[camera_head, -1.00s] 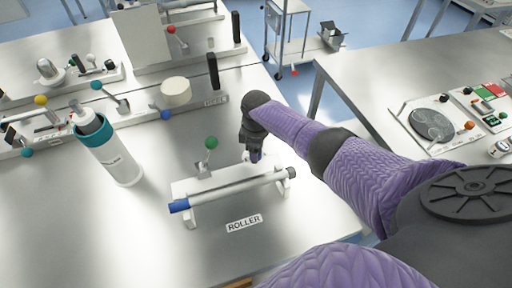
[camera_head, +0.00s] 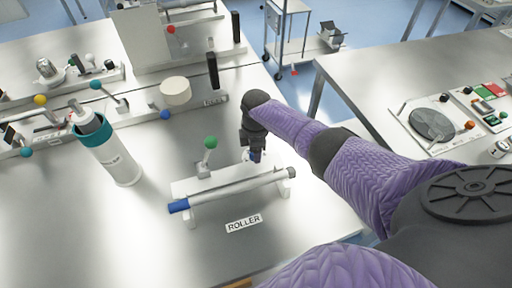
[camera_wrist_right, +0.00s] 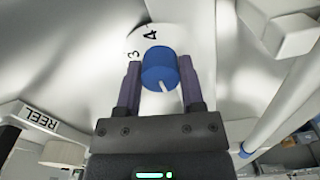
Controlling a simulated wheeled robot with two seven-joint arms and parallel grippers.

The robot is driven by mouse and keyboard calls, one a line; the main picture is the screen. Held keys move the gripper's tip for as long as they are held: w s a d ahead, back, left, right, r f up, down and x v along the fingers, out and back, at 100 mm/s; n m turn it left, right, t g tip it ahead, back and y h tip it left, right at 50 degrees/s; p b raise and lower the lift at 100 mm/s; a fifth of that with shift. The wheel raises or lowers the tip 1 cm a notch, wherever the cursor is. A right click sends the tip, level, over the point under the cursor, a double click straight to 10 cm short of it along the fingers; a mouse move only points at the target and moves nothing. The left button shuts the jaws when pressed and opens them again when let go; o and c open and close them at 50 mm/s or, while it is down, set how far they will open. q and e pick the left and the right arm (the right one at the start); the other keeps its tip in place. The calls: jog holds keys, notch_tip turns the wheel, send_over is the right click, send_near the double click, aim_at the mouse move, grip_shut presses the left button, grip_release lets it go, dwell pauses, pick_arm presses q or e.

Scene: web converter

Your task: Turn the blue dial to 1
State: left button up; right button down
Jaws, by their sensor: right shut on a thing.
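The blue dial (camera_wrist_right: 160,66) shows between the two fingers of my right gripper (camera_wrist_right: 160,82) in the right wrist view. The fingers are shut on its sides. A white pointer mark shows on the dial's lower edge in that view. The numbers 3 and 4 show on the white dial plate (camera_wrist_right: 180,38) above and left of the dial. The number 1 is not visible. In the head view my right gripper (camera_head: 255,152) points down behind the roller, and the dial is mostly hidden by it. My left gripper is not in view.
The roller (camera_head: 235,190) on its white stand lies just in front of the right gripper. A green-knobbed lever (camera_head: 209,146) stands to its left. The front left of the table is clear.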

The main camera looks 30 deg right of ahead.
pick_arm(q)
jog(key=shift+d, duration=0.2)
pick_arm(e)
jog(key=shift+w+r, duration=0.1)
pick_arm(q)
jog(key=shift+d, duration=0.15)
pick_arm(e)
jog(key=shift+c, duration=1.1)
grip_release()
notch_tip(320, 180, up, 9)
jog(key=p, duration=0.4)
jog(key=shift+r, duration=0.2)
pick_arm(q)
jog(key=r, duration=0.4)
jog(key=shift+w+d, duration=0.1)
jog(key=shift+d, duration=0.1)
pick_arm(e)
jog(key=shift+r, duration=0.15)
